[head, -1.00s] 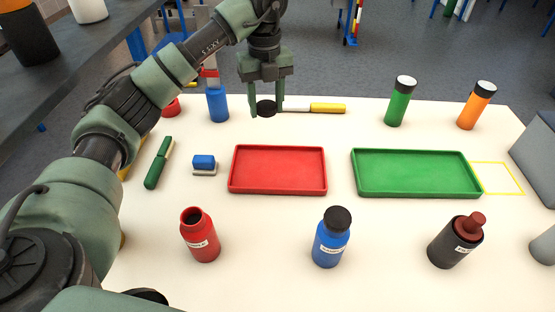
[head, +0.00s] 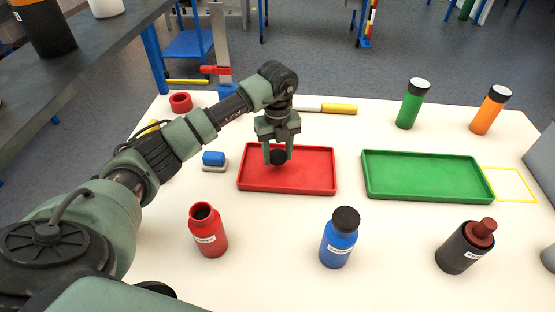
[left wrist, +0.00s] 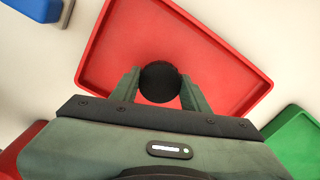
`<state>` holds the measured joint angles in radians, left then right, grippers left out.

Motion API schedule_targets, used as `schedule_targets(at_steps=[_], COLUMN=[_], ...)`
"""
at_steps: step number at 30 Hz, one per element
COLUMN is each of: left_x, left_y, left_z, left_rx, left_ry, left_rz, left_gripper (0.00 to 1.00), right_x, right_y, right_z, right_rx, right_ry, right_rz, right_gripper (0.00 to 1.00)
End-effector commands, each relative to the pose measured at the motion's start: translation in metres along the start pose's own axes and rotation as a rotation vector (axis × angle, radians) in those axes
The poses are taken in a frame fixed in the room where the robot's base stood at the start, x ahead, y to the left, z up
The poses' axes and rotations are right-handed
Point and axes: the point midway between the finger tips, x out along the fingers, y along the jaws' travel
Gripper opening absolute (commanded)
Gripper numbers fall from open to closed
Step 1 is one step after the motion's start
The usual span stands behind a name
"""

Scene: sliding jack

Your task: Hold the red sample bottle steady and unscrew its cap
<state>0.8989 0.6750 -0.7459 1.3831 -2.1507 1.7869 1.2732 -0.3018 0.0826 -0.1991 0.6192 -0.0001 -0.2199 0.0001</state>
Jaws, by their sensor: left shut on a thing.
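The red sample bottle (head: 208,232) stands upright on the table at the front left, with its mouth open and no cap on it. My left gripper (head: 278,156) is over the red tray (head: 310,188), shut on a round black cap (head: 279,158). In the left wrist view the cap (left wrist: 160,82) sits between the two fingers, with the red tray (left wrist: 232,62) below. I cannot tell exactly how high the cap is above the tray floor. My right gripper is not in view.
A blue bottle (head: 340,238) with a black cap and a dark bottle (head: 464,246) stand at the front. A green tray (head: 430,195) lies right of the red one. Green (head: 412,104) and orange (head: 490,110) bottles stand behind. A blue block (head: 213,159) lies left.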

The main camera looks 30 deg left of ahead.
Motion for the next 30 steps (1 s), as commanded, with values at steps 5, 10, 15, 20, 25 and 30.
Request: schedule_targets(at_steps=[5,10,15,20,25,30], left_x=[0.026,0.028,0.03,0.031,0.031,0.024], left_y=[0.001,0.0,0.0,0.0,0.0,0.0], left_z=[0.0,0.0,0.0,0.0,0.0,0.001], left_rx=[0.0,0.001,0.0,0.0,0.0,0.0], left_ry=[0.002,-0.001,0.0,0.0,0.0,-0.001], left_rz=[0.002,0.0,0.001,0.001,0.001,0.001], left_gripper=[0.0,0.0,0.0,0.67,0.67,0.67], right_x=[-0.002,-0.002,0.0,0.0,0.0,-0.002], right_y=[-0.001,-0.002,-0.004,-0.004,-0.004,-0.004], right_z=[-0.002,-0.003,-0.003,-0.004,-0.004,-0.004], right_rx=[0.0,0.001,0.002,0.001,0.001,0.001], right_ry=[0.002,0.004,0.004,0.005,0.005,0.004], right_rz=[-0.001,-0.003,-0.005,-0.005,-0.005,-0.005], right_gripper=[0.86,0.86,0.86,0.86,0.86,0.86])
